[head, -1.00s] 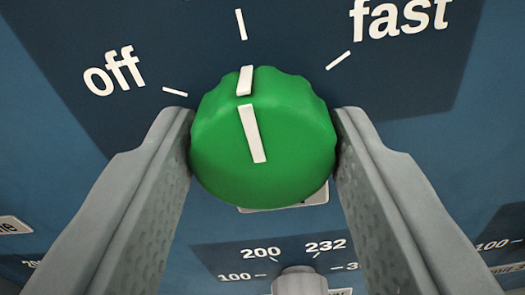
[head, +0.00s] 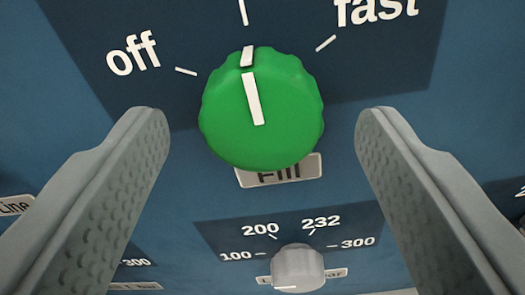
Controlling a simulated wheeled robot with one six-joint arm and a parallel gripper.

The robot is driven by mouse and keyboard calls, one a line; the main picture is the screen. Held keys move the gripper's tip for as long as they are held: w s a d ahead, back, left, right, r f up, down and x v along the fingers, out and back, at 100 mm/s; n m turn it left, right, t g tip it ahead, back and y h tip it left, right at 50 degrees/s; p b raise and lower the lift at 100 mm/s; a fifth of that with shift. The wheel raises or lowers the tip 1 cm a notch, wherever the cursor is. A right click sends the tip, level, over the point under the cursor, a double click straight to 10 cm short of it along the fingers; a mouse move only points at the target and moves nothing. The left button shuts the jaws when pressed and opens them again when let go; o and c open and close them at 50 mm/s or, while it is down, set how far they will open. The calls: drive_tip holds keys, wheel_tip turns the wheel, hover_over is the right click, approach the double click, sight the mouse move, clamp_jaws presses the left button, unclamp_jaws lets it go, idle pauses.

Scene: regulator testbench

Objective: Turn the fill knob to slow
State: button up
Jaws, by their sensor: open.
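The green fill knob (head: 262,112) sits upper centre in the head view, above a label reading "Fill" (head: 279,172). Its white pointer line (head: 252,98) points up to the middle tick (head: 243,12), between the "off" mark (head: 134,53) and the "fast" mark (head: 375,12). The word over the middle tick is out of the frame. My gripper (head: 262,135) is open, with one finger on each side of the knob and a clear gap on both sides. The fingers do not touch the knob.
A small grey knob (head: 297,267) with a scale from 100 to 300 sits below the fill knob, between my fingers. Part of a "Line" label (head: 16,205) shows at the left.

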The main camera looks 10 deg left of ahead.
drive_tip(key=s, duration=1.5)
drive_tip(key=shift+s, duration=0.35)
